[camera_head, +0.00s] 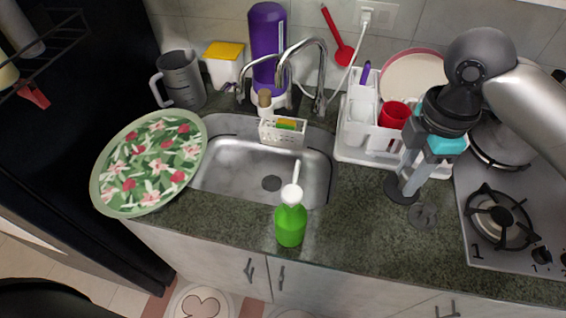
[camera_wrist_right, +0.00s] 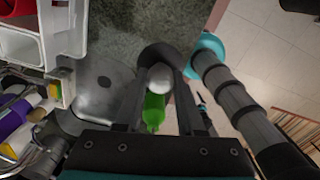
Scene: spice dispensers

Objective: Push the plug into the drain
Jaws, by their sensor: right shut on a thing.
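My right gripper (camera_head: 403,190) is above the counter, right of the sink. It is shut on the plug (camera_head: 393,190), a dark round disc at the fingertips. In the right wrist view the plug (camera_wrist_right: 160,50) shows as a dark curved edge between the fingers, partly hidden by them. The steel sink (camera_head: 225,180) is left of the gripper, with its dark round drain (camera_head: 271,183) uncovered on the basin floor. The drain also shows in the right wrist view (camera_wrist_right: 104,81). The plug is well apart from the drain. My left gripper is not in view.
A green soap bottle (camera_head: 291,226) with a white pump stands at the sink's front edge. A white dish rack (camera_head: 350,150) stands behind the gripper, the stove (camera_head: 500,220) to the right. A floral plate (camera_head: 150,165) is left. The faucet (camera_head: 322,75) rises behind the basin.

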